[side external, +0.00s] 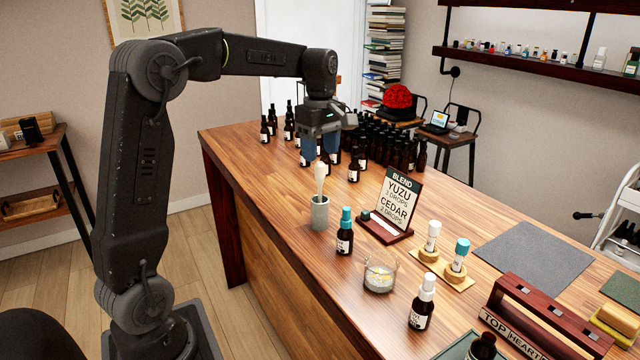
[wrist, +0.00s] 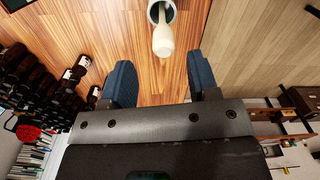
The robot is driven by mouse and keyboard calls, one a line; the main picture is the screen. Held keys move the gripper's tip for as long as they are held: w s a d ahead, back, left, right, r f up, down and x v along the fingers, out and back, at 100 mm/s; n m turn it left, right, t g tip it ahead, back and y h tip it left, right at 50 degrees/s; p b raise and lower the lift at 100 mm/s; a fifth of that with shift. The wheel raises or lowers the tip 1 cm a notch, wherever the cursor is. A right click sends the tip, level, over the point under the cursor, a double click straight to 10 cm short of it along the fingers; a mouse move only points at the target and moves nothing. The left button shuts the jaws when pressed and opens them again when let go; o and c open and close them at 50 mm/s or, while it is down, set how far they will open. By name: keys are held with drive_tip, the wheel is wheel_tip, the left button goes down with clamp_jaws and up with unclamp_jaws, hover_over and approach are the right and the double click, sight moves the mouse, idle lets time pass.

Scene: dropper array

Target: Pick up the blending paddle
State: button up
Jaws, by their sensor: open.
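The blending paddle (side external: 320,177) is a pale, cream-coloured tool standing upright in a grey cup (side external: 319,213) on the wooden counter. Its lower part is hidden inside the cup. In the wrist view the paddle (wrist: 163,40) and the cup (wrist: 161,8) show at the top centre, beyond the fingertips. My gripper (side external: 320,147) is open and empty, its blue fingers pointing down above and behind the cup in the side view. In the wrist view the two blue fingers (wrist: 158,75) are apart, with bare counter between them. They do not touch the paddle.
Several dark bottles (side external: 385,140) crowd the counter behind my gripper. A teal-capped bottle (side external: 345,232), a blend sign (side external: 390,205) and a glass beaker (side external: 380,272) stand right of the cup. The counter's edge (side external: 260,215) lies to the cup's left.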

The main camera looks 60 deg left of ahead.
sight(320, 187)
drive_tip(key=shift+s+d+f, duration=0.1)
drive_tip(key=shift+f, duration=1.55)
drive_tip(key=shift+s+d+f, duration=0.1)
drive_tip(key=shift+f, duration=1.5)
clamp_jaws()
